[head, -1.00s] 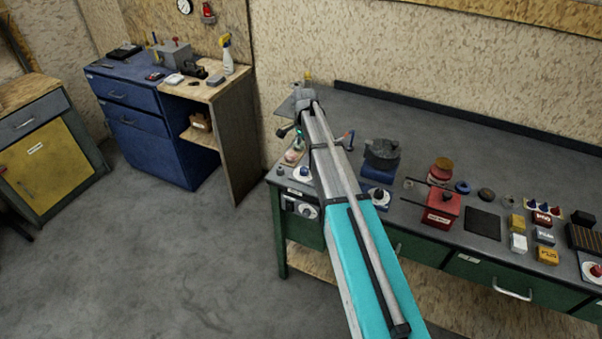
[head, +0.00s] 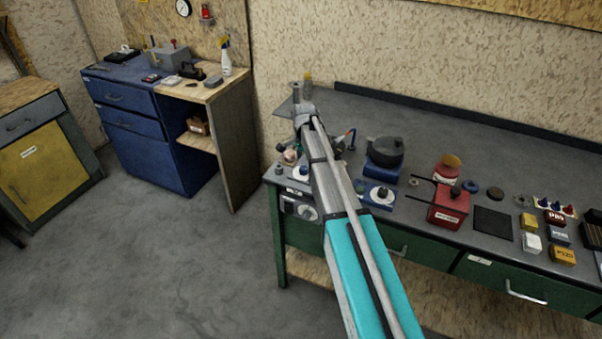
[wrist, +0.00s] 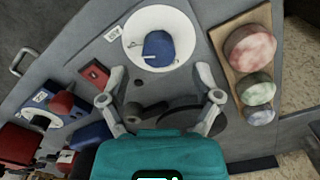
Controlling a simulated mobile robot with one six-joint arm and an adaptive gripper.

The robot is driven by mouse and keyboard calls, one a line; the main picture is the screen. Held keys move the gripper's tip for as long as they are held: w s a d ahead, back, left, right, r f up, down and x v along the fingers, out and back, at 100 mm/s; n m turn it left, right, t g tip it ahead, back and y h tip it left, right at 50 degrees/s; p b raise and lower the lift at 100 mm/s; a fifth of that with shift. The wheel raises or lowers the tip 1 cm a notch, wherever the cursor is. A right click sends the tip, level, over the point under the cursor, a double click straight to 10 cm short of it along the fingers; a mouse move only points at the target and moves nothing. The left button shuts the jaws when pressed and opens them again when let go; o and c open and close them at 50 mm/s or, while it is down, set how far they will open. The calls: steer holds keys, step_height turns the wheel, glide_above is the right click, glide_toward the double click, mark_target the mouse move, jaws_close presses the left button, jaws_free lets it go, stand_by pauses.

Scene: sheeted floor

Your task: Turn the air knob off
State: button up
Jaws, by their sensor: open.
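In the wrist view, a blue knob (wrist: 158,46) sits on a round white dial (wrist: 185,30) with a small unreadable label beside it. What seems the same blue knob (head: 302,171) shows at the bench's left end in the head view, just left of my arm. My gripper (wrist: 160,97) is open and empty, its fingers apart over the bench, with the blue knob above them in the wrist picture. I cannot read which knob is marked air. My arm hides the fingers in the head view.
A wooden board (wrist: 236,92) with pink, green and blue round buttons lies right of the dial. A red block (wrist: 94,74) is left of it. A dark lever-like part (wrist: 150,109) lies between the fingers.

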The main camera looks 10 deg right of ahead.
mark_target(304, 167)
steer(key=shift+f+b, duration=1.4)
steer(key=shift+f, duration=0.3)
